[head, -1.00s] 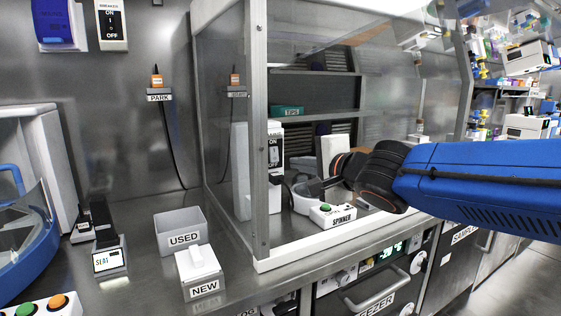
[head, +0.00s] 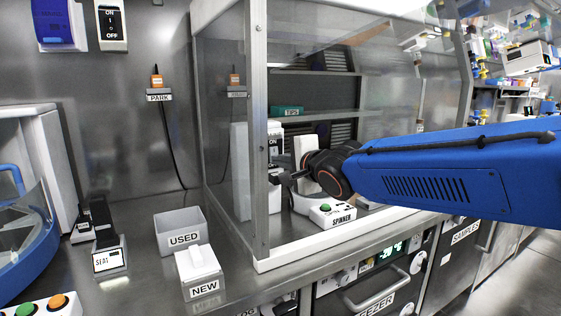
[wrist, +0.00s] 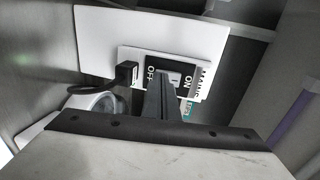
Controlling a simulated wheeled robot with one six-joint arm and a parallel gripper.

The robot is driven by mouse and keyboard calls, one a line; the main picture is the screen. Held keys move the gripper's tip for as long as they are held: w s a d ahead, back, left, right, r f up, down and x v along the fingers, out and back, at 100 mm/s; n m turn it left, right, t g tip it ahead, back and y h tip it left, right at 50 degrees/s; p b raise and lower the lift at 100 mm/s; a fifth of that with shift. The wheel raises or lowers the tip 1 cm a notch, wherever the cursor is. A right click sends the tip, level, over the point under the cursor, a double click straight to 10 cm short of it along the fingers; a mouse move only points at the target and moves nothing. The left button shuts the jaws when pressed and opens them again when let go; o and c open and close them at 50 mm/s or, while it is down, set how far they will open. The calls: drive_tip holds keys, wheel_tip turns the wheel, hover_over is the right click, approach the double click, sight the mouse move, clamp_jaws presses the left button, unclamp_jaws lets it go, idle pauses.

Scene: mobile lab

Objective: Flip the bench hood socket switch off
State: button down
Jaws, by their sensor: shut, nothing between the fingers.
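The bench hood socket switch (head: 274,148) is a black ON/OFF switch on a white housing inside the hood. Its ON label shows in the head view, and my gripper covers its lower part. In the wrist view the switch (wrist: 176,70) is on a white panel, with OFF at left and ON at right. My gripper (head: 273,179) is shut and empty, reaching into the hood. In the wrist view its closed fingertips (wrist: 160,86) overlap the switch's lower edge near OFF. I cannot tell whether they touch it, or which way the rocker is tilted.
A black plug (wrist: 126,73) with a cable sits beside the switch. The spinner (head: 333,212) stands on the hood floor below my arm. The hood's front post (head: 257,150) is left of my gripper. A green tips box (head: 287,111) is on a shelf above.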

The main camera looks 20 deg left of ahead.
drive_tip(key=shift+a, duration=0.1)
drive_tip(key=shift+a+f+y, duration=0.1)
drive_tip(key=shift+a+y, duration=0.15)
drive_tip(key=shift+y, duration=0.35)
drive_tip(key=shift+s, duration=0.15)
